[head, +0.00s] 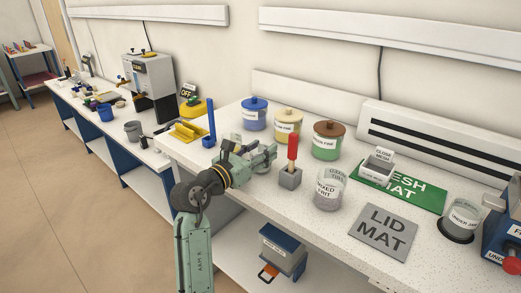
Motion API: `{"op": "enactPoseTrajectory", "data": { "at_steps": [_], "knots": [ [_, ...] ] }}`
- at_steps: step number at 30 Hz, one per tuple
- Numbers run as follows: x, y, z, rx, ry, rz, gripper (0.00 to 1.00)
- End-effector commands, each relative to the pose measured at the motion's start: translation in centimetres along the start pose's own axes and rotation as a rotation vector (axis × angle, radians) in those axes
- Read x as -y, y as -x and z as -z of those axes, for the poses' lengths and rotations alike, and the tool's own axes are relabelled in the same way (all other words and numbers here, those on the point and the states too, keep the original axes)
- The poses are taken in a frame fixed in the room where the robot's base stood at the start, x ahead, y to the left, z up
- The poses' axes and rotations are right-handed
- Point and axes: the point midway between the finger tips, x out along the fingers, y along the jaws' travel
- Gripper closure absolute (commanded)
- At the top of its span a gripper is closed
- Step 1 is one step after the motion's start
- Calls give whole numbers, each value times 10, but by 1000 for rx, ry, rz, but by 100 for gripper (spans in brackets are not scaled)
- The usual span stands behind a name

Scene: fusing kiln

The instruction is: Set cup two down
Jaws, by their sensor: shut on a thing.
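My gripper (265,155) is over the left part of the near white counter, to the left of the red-handled tool. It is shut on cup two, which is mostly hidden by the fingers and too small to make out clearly. I cannot tell whether the cup touches the counter. No label on it is readable.
A red-handled tool (292,148) stands in a grey block (290,177) close to my gripper. Behind are blue-lidded (255,115), yellow (288,125) and brown-lidded (328,140) jars. A clear mixed-grit jar (329,190) stands to the right. The lid mat (384,233) is bare.

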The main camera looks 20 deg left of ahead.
Motion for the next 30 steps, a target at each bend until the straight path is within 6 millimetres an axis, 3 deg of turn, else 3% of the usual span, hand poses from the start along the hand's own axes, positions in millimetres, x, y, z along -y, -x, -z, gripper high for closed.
{"op": "enactPoseTrajectory", "data": {
  "at_steps": [3, 4, 12, 23, 30],
  "knots": [
    [0, 0, 1, 0, 1, 0, 91],
    [0, 0, 2, 0, 0, 0, 57],
    [0, 0, 2, 0, 0, 0, 39],
    [0, 0, 0, 0, -1, 0, 38],
    [-1, 38, 2, 2, 0, -3, 38]
  ]
}}
